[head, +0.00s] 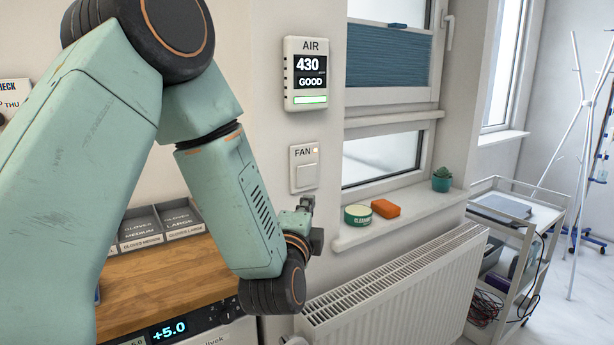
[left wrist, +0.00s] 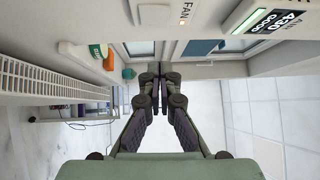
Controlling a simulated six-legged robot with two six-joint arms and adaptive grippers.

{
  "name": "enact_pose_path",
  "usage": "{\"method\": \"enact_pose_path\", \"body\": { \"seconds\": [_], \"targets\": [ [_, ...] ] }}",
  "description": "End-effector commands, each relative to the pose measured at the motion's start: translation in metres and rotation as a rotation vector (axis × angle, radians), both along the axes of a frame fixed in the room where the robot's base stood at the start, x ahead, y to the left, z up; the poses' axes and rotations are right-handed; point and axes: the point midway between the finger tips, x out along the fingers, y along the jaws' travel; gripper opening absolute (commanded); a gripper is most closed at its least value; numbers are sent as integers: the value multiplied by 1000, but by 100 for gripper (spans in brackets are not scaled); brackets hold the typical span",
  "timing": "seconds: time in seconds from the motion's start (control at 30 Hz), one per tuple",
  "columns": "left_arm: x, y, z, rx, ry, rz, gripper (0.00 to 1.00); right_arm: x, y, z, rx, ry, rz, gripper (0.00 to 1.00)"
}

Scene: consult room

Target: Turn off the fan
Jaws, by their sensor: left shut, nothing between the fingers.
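The white wall switch (head: 305,178) labelled FAN is on the wall below the air monitor. A small pale spot shows beside its label; I cannot tell whether it is lit. The switch also shows at the top of the left wrist view (left wrist: 157,14). My left gripper (head: 307,203) is just below the switch in the head view, its small dark end pointing up. In the left wrist view its fingers (left wrist: 153,76) are closed together and empty, apart from the switch in that picture. I cannot tell whether they touch the wall. The fan itself is not seen. My right gripper is not in view.
The air monitor (head: 306,74) reads 430 GOOD with a green bar. A radiator (head: 395,285) is below. A cart (head: 535,220) stands right.

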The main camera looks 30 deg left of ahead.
Motion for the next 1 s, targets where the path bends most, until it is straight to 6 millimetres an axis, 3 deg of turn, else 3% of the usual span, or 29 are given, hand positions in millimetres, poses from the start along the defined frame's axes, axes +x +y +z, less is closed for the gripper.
{"method": "enact_pose_path", "body": {
  "seconds": [0.2, 0.57, 0.77, 1.0],
  "targets": [
    [-1, 0, 2, 88, 24, 10, 0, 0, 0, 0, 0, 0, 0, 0],
    [2, 1, 2, 88, 25, 10, 0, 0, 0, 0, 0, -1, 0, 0],
    [24, 10, 5, 87, 24, 12, 0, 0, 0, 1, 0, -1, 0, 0],
    [63, 26, 8, 89, 23, 11, 0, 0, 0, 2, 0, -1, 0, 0]
  ]
}}
